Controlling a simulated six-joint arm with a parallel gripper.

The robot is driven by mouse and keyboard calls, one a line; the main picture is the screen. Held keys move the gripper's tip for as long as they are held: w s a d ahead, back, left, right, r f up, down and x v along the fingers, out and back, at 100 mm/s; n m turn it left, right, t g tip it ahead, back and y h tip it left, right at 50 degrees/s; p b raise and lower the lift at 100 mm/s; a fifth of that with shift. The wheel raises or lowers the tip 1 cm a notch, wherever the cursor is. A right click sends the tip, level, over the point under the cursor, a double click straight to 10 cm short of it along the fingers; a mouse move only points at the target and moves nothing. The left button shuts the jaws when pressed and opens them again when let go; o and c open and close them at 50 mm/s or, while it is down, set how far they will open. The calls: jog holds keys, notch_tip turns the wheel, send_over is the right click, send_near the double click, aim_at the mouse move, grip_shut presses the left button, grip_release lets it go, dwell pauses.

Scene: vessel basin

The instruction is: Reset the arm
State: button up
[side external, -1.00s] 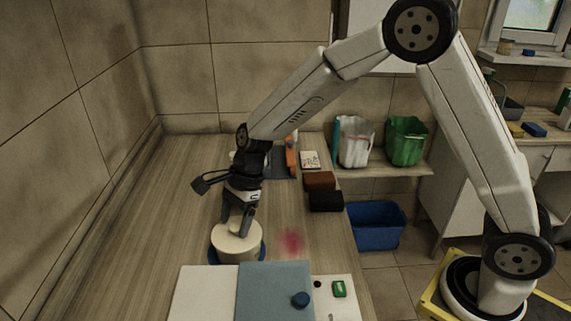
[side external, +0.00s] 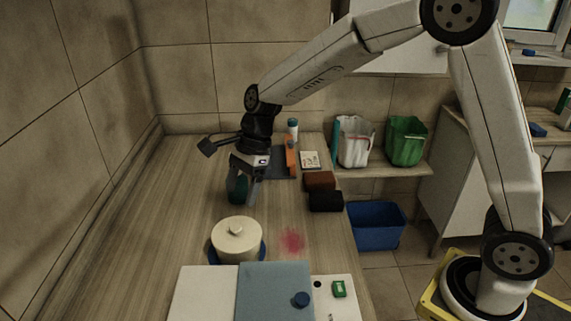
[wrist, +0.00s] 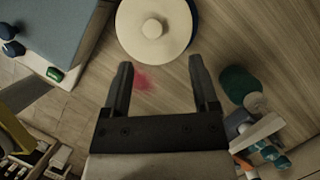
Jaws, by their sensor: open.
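My gripper (side external: 243,197) is open and empty, above the counter behind the pot in the side view. In the wrist view its two fingers (wrist: 161,88) stand apart with only counter and a red stain between them. The cream lidded pot (side external: 237,241) with a round knob sits upright on a blue round base on the counter. It also shows at the top of the wrist view (wrist: 154,44), beyond the fingertips and apart from them. A dark green object (side external: 236,188) stands partly hidden behind my gripper; I cannot tell what it is.
A red stain (side external: 292,241) lies right of the pot. A blue-grey panel (side external: 273,290) and a white panel (side external: 200,294) lie in front. Brown and black blocks (side external: 322,190) sit at the counter's right edge. A blue bin (side external: 376,226) is on the floor. The counter's left side is clear.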

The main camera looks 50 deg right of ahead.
jog(key=s+d+f+n+t+h, duration=0.1)
jog(key=s+d+f+n+h, duration=0.1)
jog(key=s+d+n, duration=0.4)
jog(key=s+d+f+n+t+h, duration=0.1)
jog(key=s+d+f+n+h, duration=0.1)
jog(key=s+d+n, duration=0.4)
jog(key=s+f+n, duration=0.1)
jog(key=s+n, duration=0.3)
jog(key=n, duration=0.2)
jog(key=shift+s+d+f+t+h, duration=0.15)
jog(key=shift+s+d+t+h, duration=0.05)
jog(key=shift+d+t+h, duration=0.1)
